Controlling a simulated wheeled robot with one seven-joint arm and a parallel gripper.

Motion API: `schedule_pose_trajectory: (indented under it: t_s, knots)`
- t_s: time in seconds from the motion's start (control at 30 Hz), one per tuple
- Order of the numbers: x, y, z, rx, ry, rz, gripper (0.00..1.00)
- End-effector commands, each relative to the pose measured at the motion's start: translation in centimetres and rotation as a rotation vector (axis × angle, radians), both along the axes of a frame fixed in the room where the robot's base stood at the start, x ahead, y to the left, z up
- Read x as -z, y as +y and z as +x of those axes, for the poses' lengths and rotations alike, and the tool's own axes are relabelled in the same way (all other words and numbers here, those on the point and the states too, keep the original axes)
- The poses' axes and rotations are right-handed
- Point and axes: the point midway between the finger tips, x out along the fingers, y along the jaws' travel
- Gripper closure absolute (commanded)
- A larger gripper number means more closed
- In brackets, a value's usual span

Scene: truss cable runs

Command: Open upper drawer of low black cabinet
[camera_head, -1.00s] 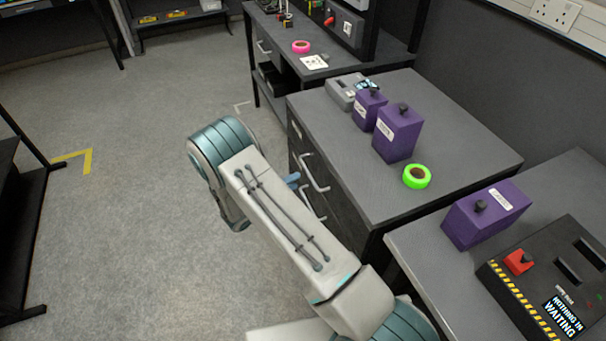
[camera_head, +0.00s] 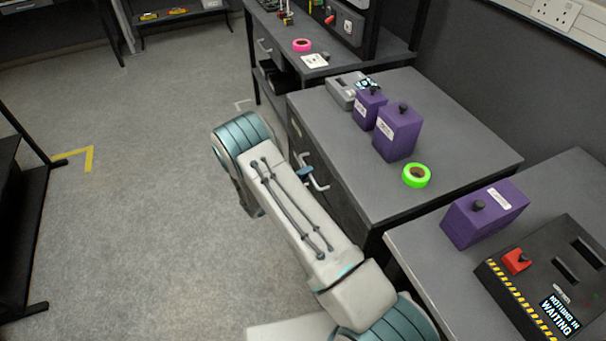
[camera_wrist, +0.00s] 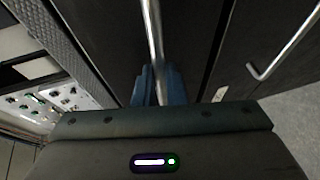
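The low black cabinet (camera_head: 337,195) stands right of my arm, its drawer front facing left. The upper drawer's metal bar handle (camera_head: 318,184) is partly hidden by my gripper (camera_head: 305,175). In the wrist view the blue fingers of my gripper (camera_wrist: 159,84) lie close on either side of the upper handle (camera_wrist: 152,35) and appear shut on it. The upper drawer front (camera_wrist: 105,50) looks flush with the cabinet; no opening shows. The lower drawer's handle (camera_wrist: 290,45) is at the right in the wrist view, and my arm hides it in the head view.
On the cabinet top (camera_head: 455,135) are purple boxes (camera_head: 398,132), a green tape roll (camera_head: 417,175) and a grey device (camera_head: 345,92). A bench (camera_head: 420,240) adjoins in front, with a control box (camera_head: 560,285). The floor (camera_head: 150,210) left of my arm is clear.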

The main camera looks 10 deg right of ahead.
Motion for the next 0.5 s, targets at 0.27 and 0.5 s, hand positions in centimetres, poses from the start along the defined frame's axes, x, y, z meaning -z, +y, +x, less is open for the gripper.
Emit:
schedule_pose_trajectory:
  t_s: [0.27, 0.5]
  knots:
    - [0.2, 0.6, -0.1, -0.005, -0.003, 0.004, 1.00]
    - [0.4, 4.0, -0.7, -0.014, -0.001, 0.004, 1.00]
